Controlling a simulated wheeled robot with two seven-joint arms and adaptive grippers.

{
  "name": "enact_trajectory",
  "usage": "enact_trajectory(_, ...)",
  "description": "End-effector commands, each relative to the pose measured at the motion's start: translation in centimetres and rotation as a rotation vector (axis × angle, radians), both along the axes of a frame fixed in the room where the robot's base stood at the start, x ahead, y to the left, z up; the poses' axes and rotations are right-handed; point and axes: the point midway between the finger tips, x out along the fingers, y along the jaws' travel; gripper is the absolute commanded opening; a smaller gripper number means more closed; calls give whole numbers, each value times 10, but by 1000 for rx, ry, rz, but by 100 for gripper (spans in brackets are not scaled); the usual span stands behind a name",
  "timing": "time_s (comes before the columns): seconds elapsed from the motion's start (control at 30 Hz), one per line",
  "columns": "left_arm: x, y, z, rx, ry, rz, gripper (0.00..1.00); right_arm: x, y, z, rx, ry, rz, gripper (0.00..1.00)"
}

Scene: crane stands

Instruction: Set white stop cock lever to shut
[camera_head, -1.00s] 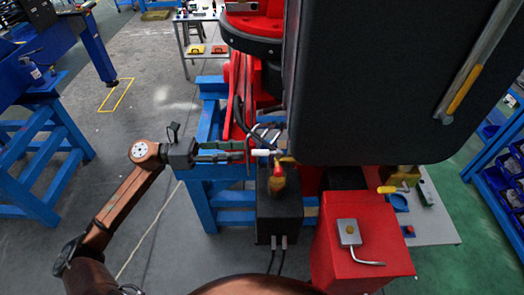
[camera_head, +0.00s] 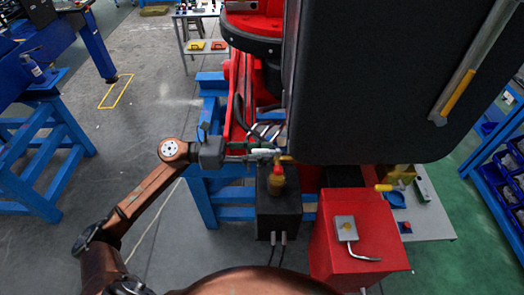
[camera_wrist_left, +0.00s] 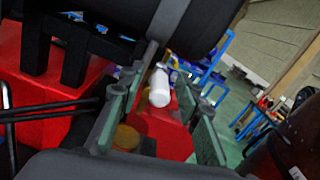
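The white stop cock lever (camera_head: 262,152) sits level above the black box, beside the brass fitting. It is small and partly covered by my fingers in the head view. My left gripper (camera_head: 258,154) comes in from the left, with its fingertips at the lever. In the left wrist view the rounded white lever end (camera_wrist_left: 160,88) lies in the gap between the two open green-grey fingers (camera_wrist_left: 160,112). Gaps show on both sides of the lever. My right gripper is in neither view.
A black box (camera_head: 279,213) with a red and yellow fitting (camera_head: 277,181) stands just below the lever. A large dark panel (camera_head: 385,80) blocks the space at right. A red box (camera_head: 355,245) with a bent metal lever stands at lower right. Blue frame (camera_head: 205,200) lies below my wrist.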

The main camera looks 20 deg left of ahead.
Motion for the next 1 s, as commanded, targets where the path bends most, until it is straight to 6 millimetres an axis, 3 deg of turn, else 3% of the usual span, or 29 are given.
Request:
enact_trajectory(0.43, 0, 0, 0, 0, 0, 0, 0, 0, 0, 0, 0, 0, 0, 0)
enact_trajectory(1.0, 0, 1, 0, -1, 0, -4, 0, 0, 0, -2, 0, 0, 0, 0)
